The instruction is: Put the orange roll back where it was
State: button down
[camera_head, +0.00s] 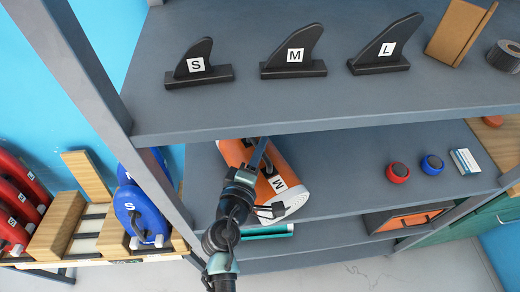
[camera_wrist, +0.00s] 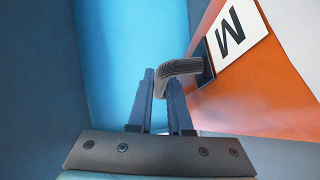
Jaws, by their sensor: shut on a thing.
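The orange roll (camera_head: 234,153) has a white end and a white M label. It lies at a slant at the left part of the middle shelf, with its white end toward the front; I cannot tell whether it rests on the shelf. In the wrist view the orange roll (camera_wrist: 215,100) fills the right side, with a grey handle on it (camera_wrist: 185,67). My gripper (camera_wrist: 161,85) is shut on this handle, which bends down between the fingers. In the head view my gripper (camera_head: 262,150) is in front of the roll and hides part of it.
A wooden rack (camera_head: 52,235) at left holds several red rolls (camera_head: 12,225) and a blue S roll (camera_head: 128,205), with an empty-looking gap between. A shelf post (camera_head: 150,170) stands left of my gripper. Fins (camera_head: 292,62) stand above. Red (camera_head: 398,172) and blue (camera_head: 432,164) round things sit right.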

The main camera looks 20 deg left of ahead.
jog(key=shift+r, duration=0.2)
jog(key=shift+f, duration=0.15)
jog(key=c, duration=1.2)
grip_release()
jog(key=shift+f, duration=0.1)
jog(key=shift+c, duration=0.2)
jog(key=o, duration=0.4)
jog(key=shift+s, duration=0.15)
jog(key=s+r+b, duration=0.2)
jog(key=s, duration=0.9)
jog(key=shift+s+a+b, duration=0.25)
jog(key=shift+s+b, duration=0.1)
